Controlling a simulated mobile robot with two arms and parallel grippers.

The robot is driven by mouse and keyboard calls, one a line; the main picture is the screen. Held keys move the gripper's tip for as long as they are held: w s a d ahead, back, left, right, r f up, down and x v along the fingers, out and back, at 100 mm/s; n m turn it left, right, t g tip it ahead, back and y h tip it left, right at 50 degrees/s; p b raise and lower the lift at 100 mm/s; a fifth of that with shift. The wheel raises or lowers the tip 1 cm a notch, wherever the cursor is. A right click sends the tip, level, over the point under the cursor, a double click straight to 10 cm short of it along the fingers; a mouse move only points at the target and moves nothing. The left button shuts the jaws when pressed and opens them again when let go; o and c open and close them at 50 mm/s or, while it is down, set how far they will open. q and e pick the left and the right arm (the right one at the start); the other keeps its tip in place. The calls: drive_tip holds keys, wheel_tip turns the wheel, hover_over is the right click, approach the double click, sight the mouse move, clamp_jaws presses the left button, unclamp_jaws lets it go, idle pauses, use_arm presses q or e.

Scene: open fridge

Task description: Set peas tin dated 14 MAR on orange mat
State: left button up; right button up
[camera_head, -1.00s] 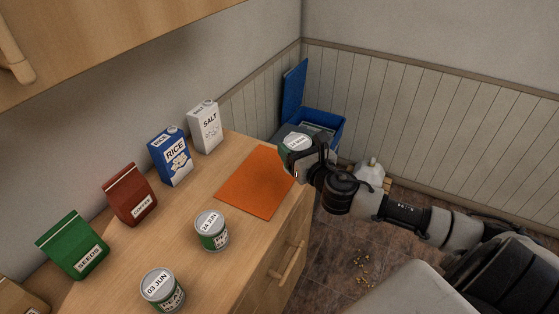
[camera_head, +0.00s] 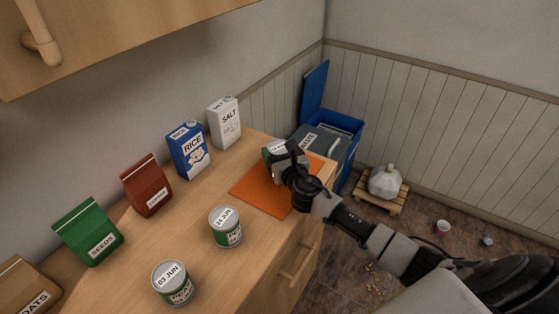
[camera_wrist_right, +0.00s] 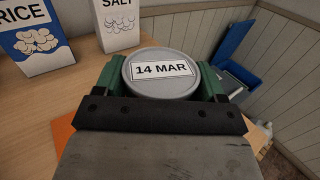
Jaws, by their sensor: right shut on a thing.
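The peas tin dated 14 MAR (camera_wrist_right: 160,70) shows its grey lid and date label in the right wrist view, upright between my right gripper's fingers. In the head view my right gripper (camera_head: 281,158) is shut on this tin (camera_head: 269,153), over the far part of the orange mat (camera_head: 262,194). Whether the tin's base touches the mat is hidden. A corner of the mat shows in the right wrist view (camera_wrist_right: 62,135). Two other tins stand nearer on the counter, dated 24 JUN (camera_head: 226,227) and 03 JUN (camera_head: 173,284). My left gripper is out of view.
A rice box (camera_head: 188,152), salt box (camera_head: 225,124), coffee bag (camera_head: 147,186), seeds bag (camera_head: 88,232) and oats bag (camera_head: 28,288) line the wall. Blue and grey bins (camera_head: 340,125) stand beyond the counter's end. The near half of the mat is clear.

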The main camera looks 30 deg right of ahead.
wheel_tip(320, 180, down, 3)
drive_tip(key=shift+r+b, duration=0.2)
drive_tip(key=shift+b, duration=0.15)
drive_tip(key=shift+f, duration=0.2)
drive_tip(key=o, duration=1.2)
drive_tip(key=shift+r, duration=0.2)
drive_tip(key=s, duration=0.8)
drive_tip(key=s+a, duration=0.1)
drive_tip(key=s, duration=0.3)
drive_tip(key=shift+s, duration=0.1)
